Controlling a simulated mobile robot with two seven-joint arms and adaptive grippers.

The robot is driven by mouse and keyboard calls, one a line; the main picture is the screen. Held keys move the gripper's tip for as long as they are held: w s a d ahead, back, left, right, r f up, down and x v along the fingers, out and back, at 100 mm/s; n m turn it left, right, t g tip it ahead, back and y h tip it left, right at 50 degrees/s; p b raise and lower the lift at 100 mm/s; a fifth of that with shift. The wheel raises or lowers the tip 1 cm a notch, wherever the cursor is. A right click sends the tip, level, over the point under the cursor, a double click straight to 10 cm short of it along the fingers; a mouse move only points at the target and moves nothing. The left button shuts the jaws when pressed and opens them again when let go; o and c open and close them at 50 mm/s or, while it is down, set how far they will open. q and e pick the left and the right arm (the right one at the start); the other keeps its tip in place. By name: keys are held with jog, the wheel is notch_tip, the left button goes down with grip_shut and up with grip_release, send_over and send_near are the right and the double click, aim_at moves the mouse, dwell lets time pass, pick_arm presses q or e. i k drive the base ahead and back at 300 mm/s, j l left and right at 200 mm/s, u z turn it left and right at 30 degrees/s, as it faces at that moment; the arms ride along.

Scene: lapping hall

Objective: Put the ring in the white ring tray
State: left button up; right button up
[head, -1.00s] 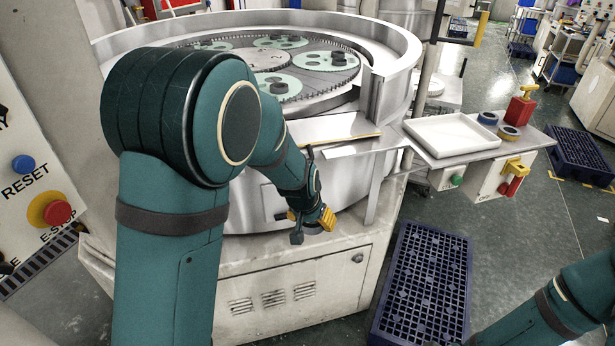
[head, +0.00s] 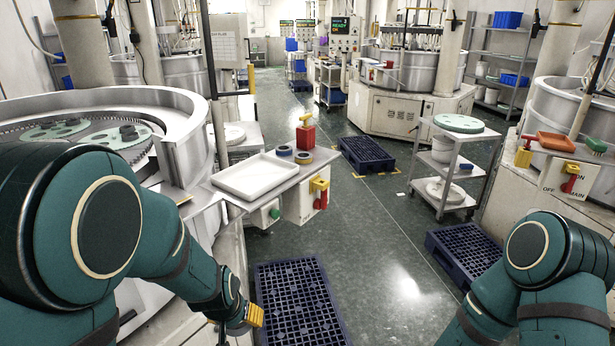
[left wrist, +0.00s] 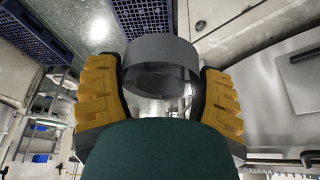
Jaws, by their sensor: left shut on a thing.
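The grey ring (left wrist: 160,50) shows in the left wrist view, clasped between the two yellow finger pads of my left gripper (left wrist: 160,67). In the head view the yellow fingers of my left gripper (head: 252,316) are low, in front of the machine shelf and below it; the ring cannot be made out there. The white ring tray (head: 252,176) is a shallow rectangular tray on the shelf beside the round lapping machine. It looks empty. It stands above and beyond my left gripper. My right arm is at the lower right, its gripper out of frame.
A switch box (head: 305,202) hangs below the shelf. A dark blue pallet (head: 300,300) lies on the floor.

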aim_at(245, 183)
jog(key=j+z, duration=0.15)
jog(key=z, duration=1)
jog(key=j, duration=1.6)
